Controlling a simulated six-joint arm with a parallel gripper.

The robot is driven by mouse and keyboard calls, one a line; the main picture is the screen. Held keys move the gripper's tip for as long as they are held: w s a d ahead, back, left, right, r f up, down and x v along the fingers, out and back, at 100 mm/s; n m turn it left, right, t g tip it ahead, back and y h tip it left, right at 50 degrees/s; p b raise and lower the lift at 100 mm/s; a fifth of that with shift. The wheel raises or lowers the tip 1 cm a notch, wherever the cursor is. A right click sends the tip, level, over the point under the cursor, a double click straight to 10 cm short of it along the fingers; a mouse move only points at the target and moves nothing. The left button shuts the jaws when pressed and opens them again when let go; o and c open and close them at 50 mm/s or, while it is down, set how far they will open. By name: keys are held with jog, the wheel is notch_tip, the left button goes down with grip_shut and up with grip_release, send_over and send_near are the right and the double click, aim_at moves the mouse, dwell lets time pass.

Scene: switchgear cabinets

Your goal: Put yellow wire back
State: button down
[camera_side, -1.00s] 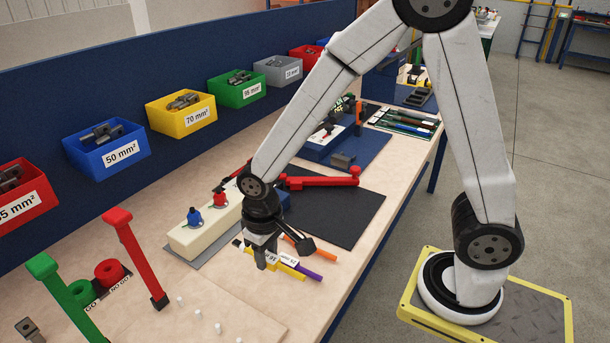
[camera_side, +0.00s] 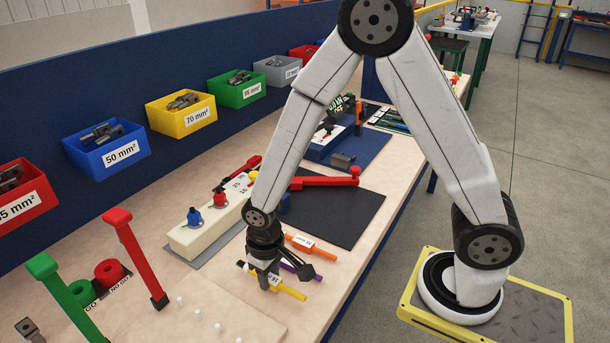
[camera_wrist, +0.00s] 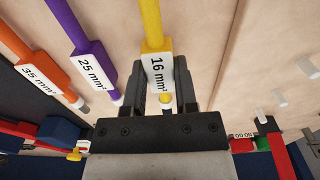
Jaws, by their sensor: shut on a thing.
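My gripper (camera_side: 267,282) is shut on the yellow wire (camera_side: 291,292), low over the wooden bench near its front edge. The wire's white label reads 16 mm² in the wrist view. There the yellow wire (camera_wrist: 152,25) runs between my gripper's fingers (camera_wrist: 161,100). The side view does not show clearly whether the wire touches the bench. The purple wire (camera_side: 302,271), labelled 25 mm², lies beside it, roughly parallel. The orange wire (camera_side: 312,247), labelled 35 mm², lies beyond the purple one.
A cream block (camera_side: 205,232) with blue and red knobs stands behind my gripper. A black mat (camera_side: 345,217) and a red-handled tool (camera_side: 325,181) lie farther back. Red (camera_side: 135,258) and green (camera_side: 72,300) gauges and small white pegs (camera_side: 218,327) are at left.

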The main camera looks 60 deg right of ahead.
aim_at(270, 276)
jog(key=shift+f, duration=0.3)
jog(key=shift+f, duration=0.1)
jog(key=shift+c, duration=2)
grip_release()
notch_tip(270, 276, up, 12)
jog(key=shift+d, duration=0.1)
jog(key=s+d+f+t, duration=0.1)
jog(key=s+d+t, duration=0.1)
jog(key=s+d, duration=0.3)
jog(key=d, duration=0.3)
jog(key=shift+d+f+t, duration=0.15)
jog(key=shift+f+t, duration=0.15)
jog(key=shift+w, duration=0.1)
